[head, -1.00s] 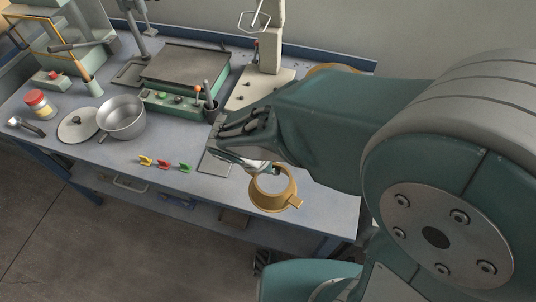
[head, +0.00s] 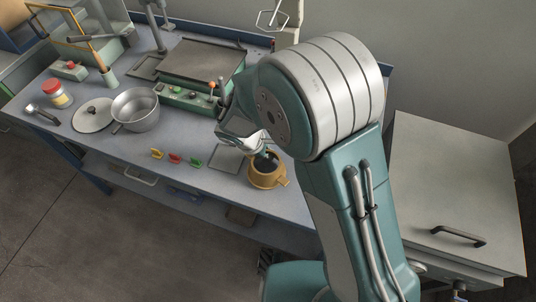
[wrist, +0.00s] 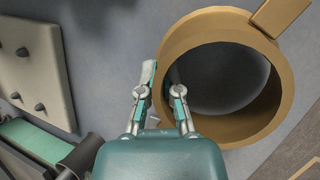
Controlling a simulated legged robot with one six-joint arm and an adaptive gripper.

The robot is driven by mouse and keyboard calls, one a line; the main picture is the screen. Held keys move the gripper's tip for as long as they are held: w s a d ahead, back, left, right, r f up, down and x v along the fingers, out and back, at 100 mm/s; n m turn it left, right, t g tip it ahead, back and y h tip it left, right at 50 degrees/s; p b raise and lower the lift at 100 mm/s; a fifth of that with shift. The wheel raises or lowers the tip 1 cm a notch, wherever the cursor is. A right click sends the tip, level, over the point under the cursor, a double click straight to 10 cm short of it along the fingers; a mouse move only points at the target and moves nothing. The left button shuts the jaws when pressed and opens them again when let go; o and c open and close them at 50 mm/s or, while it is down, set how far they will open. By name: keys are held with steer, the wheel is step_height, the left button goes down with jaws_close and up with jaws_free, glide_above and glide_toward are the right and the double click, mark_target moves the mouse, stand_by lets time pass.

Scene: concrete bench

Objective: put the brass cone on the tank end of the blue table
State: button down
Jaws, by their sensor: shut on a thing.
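The brass cone (head: 266,176) is a hollow, open-topped ring with a side tab, at the front right of the blue table (head: 285,205). It fills the right of the wrist view (wrist: 282,75). My gripper (head: 262,157) is shut on the left wall of the cone, one finger inside and one outside, as the wrist view (wrist: 160,82) shows. I cannot tell whether the cone touches the table or hangs just above it.
Between cone and tank lie coloured clips (head: 174,159), a pot (head: 136,109), its lid (head: 93,115), a red-capped jar (head: 57,93) and a green-based hotplate (head: 200,62). A flat square plate (head: 223,157) lies left of the cone. A grey cabinet (head: 455,180) stands right.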

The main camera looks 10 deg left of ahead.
steer(key=shift+f, duration=0.7)
steer(key=c, duration=0.8)
jaws_free()
